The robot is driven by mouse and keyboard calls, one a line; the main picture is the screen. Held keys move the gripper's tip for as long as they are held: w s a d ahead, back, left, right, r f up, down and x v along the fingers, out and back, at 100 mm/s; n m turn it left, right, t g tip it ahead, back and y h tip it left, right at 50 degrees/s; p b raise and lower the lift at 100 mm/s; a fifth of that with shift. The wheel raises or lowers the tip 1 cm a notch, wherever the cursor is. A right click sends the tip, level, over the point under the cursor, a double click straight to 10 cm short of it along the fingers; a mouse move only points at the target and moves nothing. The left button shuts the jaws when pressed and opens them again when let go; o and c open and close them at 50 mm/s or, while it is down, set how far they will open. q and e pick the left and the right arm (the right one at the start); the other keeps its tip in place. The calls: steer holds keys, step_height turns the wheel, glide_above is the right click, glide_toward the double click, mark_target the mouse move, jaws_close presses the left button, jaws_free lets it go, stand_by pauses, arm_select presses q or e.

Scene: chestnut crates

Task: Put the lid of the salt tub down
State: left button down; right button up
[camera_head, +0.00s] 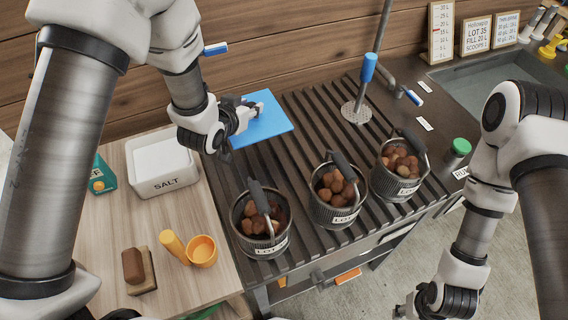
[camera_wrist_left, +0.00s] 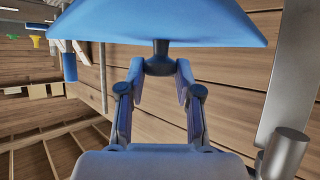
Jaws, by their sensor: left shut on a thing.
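The salt tub (camera_head: 163,181) is a white box marked SALT, standing open on the wooden table at the left. The lid of the salt tub (camera_head: 270,121) is a flat blue square over the back left of the dark slatted rack. My left gripper (camera_head: 245,112) is shut on it; in the left wrist view the fingers (camera_wrist_left: 160,72) close on the dark knob of the lid (camera_wrist_left: 160,32). How high the lid is above the rack is hard to tell. My right gripper (camera_head: 408,310) is at the bottom edge, partly cut off, its fingers unclear.
Several buckets of chestnuts, such as the left one (camera_head: 264,244), stand on the slatted rack (camera_head: 310,118). A yellow scoop (camera_head: 202,251), a brush (camera_head: 138,270) and a teal carton (camera_head: 102,175) are on the wooden table (camera_head: 190,295). A tap (camera_head: 368,68) rises behind the rack.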

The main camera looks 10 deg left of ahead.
mark_target(254, 123)
arm_select(q)
steer(key=f, duration=0.1)
steer(key=d+f, duration=0.1)
steer(key=f, duration=0.2)
steer(key=shift+s+d+f+p, duration=0.2)
steer(key=shift+s+d+p, duration=0.05)
steer(key=shift+p, duration=0.15)
steer(key=f, duration=0.5)
steer(key=shift+w+a+f+p, duration=0.1)
steer(key=shift+a+p, duration=0.2)
steer(key=shift+d, duration=0.1)
steer(key=shift+f, duration=0.1)
steer(key=shift+f, duration=0.15)
steer(key=c, duration=0.8)
jaws_free()
steer(key=shift+r, duration=0.2)
steer(key=b+v, duration=0.2)
steer(key=v, duration=1)
steer(key=shift+r, duration=0.1)
